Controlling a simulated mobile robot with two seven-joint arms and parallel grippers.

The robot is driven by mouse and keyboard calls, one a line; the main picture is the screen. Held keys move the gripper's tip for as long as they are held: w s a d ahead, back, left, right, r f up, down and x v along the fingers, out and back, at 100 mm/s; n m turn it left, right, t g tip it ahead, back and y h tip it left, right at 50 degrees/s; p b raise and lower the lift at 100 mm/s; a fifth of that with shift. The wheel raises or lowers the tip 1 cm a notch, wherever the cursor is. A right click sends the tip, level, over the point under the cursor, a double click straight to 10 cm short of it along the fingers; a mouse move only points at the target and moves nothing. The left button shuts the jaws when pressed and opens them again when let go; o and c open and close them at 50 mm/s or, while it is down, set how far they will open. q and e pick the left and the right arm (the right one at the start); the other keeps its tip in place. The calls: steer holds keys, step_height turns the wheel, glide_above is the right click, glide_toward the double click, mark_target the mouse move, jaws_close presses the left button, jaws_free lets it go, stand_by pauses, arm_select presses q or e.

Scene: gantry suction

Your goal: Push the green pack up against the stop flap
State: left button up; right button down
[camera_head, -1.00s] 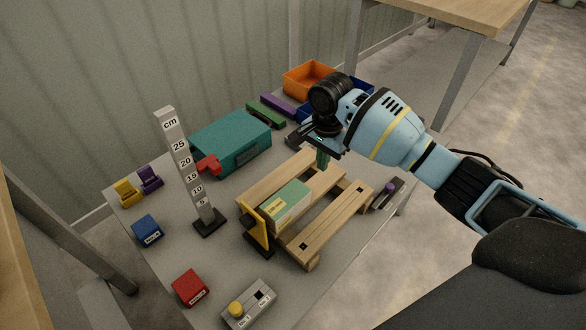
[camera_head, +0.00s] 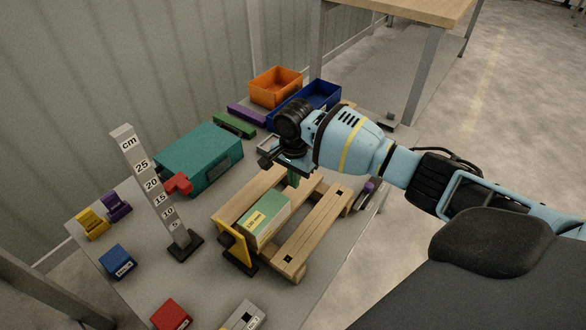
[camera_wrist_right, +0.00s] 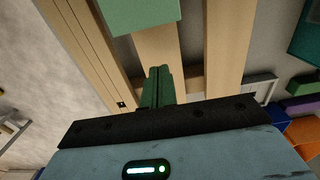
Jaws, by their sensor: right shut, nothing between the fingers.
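The green pack (camera_head: 266,218), with a pale label on top, lies on the wooden pallet (camera_head: 320,222). The yellow stop flap (camera_head: 236,249) stands upright at the pack's near end. I cannot tell whether the two touch. My right gripper (camera_head: 294,181) is shut and empty, its green fingers pointing down just beyond the pack's far end. In the right wrist view, the shut fingers (camera_wrist_right: 158,82) are over the pallet slats, and the green pack (camera_wrist_right: 140,14) shows at the top edge, with a gap between them in the picture. My left gripper is not in view.
A centimetre post (camera_head: 157,190) and a teal box (camera_head: 200,158) stand left of the pallet. Orange (camera_head: 276,88) and blue (camera_head: 322,96) bins are behind. Blue (camera_head: 117,262) and red (camera_head: 171,315) blocks lie at front left.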

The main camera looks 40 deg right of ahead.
step_height(320, 180, down, 2)
steer(key=shift+f, duration=0.1)
steer(key=shift+s+a+r, duration=0.15)
steer(key=shift+s+a, duration=0.05)
steer(key=shift+a, duration=0.4)
steer(key=shift+s+a+r, duration=0.15)
steer(key=shift+s+a, duration=0.05)
steer(key=shift+a, duration=0.4)
steer(key=shift+s+a, duration=0.2)
steer(key=shift+a, duration=0.35)
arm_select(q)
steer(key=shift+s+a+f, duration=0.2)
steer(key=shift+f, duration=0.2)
arm_select(e)
steer(key=shift+a, duration=0.15)
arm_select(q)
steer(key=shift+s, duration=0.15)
